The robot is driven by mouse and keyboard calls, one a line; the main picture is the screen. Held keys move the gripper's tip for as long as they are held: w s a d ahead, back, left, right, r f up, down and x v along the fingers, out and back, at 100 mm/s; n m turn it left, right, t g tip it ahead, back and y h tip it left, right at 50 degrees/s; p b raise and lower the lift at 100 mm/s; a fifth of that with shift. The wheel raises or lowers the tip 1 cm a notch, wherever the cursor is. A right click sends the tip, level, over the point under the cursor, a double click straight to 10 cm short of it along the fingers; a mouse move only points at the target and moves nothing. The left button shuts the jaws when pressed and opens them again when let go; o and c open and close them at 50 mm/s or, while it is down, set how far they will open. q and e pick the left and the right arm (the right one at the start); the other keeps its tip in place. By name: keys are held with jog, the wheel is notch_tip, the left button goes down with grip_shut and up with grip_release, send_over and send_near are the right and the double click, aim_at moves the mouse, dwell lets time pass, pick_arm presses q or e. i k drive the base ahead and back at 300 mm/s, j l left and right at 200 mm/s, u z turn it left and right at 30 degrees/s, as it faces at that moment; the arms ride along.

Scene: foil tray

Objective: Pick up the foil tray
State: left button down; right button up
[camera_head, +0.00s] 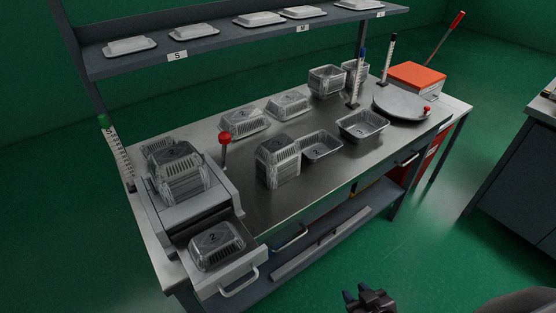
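Several silver foil trays stand on the steel bench. An open foil tray (320,148) sits near the front middle, and another open one (363,125) is to its right. A stack of trays (278,163) stands left of them. Two upturned trays, one on the left (244,123) and one on the right (289,105), lie behind. A tray marked 2 (216,248) lies in the pulled-out drawer at the front left. My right gripper (356,293) is low at the bottom edge, over the floor, its dark fingertips apart and empty. My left gripper is out of view.
A stack of trays (175,175) tops the box unit at left. Deep trays (326,81), a round plate (402,104) and an orange-topped box (416,76) stand at right. Upright rods, one red-knobbed (225,140), rise from the bench. A shelf (225,34) overhangs the back.

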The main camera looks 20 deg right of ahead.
aim_at(213, 246)
jog(key=k+j+u, duration=0.1)
jog(key=k+u, duration=0.15)
jog(key=k, duration=0.4)
jog(key=l+u, duration=0.1)
jog(key=u, duration=1.25)
jog(key=k+l, duration=0.1)
jog(key=l, duration=0.3)
jog(key=k+l, duration=0.1)
jog(key=l, duration=0.3)
jog(key=k+l+u, duration=0.1)
jog(key=l, duration=0.35)
jog(key=k+l, duration=0.15)
jog(key=l, duration=0.25)
jog(key=i+l, duration=0.3)
